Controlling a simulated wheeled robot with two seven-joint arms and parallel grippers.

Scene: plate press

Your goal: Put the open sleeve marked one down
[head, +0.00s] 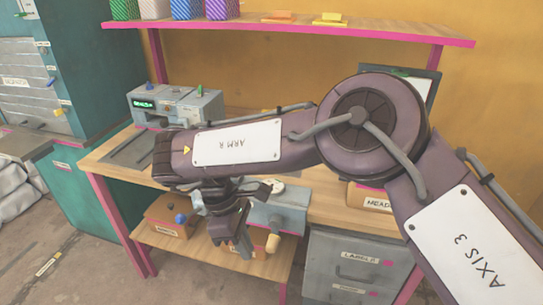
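My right arm reaches across the picture from the lower right. Its gripper (235,236) points down in front of the bench, over the lower shelf. I cannot tell whether its fingers are apart or closed, and no sleeve shows clearly between them. I cannot make out an open sleeve marked one anywhere. My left gripper is not in view. My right arm hides much of the middle of the bench.
The wooden bench (112,160) carries a grey machine with a green display (178,107). Patterned containers (187,9) stand on the upper shelf (270,29). Boxes sit on the lower shelf (165,247). A grey drawer cabinet (340,245) stands at lower right. A teal cabinet (85,60) is left.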

